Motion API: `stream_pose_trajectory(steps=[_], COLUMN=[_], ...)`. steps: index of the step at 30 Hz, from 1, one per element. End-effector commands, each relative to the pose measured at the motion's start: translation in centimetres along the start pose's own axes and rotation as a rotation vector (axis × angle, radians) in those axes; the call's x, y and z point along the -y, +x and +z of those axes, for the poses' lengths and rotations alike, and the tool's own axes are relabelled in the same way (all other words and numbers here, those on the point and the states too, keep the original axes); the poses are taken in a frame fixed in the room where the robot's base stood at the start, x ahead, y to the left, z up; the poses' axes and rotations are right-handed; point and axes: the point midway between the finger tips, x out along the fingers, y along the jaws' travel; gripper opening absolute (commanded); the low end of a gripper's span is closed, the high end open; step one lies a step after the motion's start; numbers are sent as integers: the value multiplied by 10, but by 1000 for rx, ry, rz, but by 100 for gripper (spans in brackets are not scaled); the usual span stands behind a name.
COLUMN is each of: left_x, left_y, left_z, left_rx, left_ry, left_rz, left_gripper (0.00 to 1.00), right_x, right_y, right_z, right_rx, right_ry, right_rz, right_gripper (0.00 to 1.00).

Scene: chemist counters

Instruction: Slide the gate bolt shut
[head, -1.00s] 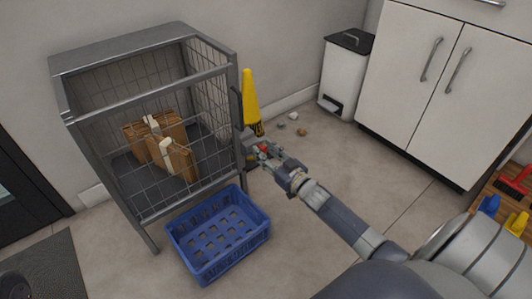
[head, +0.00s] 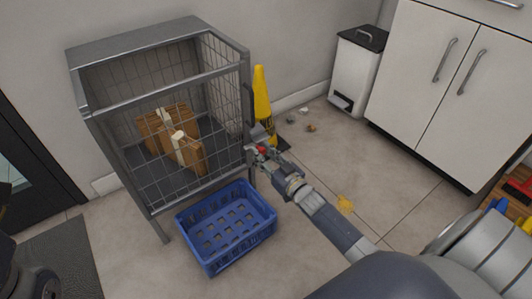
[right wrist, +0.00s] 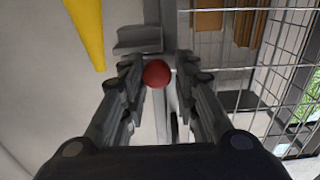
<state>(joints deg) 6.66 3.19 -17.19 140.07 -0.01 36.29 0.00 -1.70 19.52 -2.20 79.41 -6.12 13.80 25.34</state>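The gate bolt's red knob (head: 262,150) is at the right front post of the grey wire cage (head: 157,108). In the right wrist view the red knob (right wrist: 156,73) sits between the two fingertips of my right gripper (right wrist: 160,78). The fingers are apart, one on each side of it, with a visible gap at least on the right. In the head view my right gripper (head: 264,156) is at the post. The bolt's rod is mostly hidden, so I cannot tell how far it is slid. My left gripper is not clearly in view.
Cardboard boxes (head: 168,128) are inside the cage. A blue crate (head: 240,241) stands on the floor before it. A yellow cone (head: 262,95) stands close behind my right gripper. A white bin (head: 354,72) and white cabinets (head: 430,90) are at the right. Floor between is mostly clear.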

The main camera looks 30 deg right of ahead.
Motion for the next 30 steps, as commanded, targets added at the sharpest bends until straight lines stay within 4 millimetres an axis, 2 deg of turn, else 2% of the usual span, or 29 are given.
stream_pose_trajectory(steps=[14,20,30], left_x=[0,0,0], left_y=[1,0,0], left_z=[0,0,0], left_rx=[-1,-1,-1], left_ry=[0,0,0], left_rz=[0,0,0], left_gripper=[56,56,56], right_x=[1,1,2], right_y=[-5,-32,-93], right_z=[1,2,2], right_rx=[2,3,4], right_ry=[1,0,1], right_rz=[-1,-2,-2], right_gripper=[43,43,43])
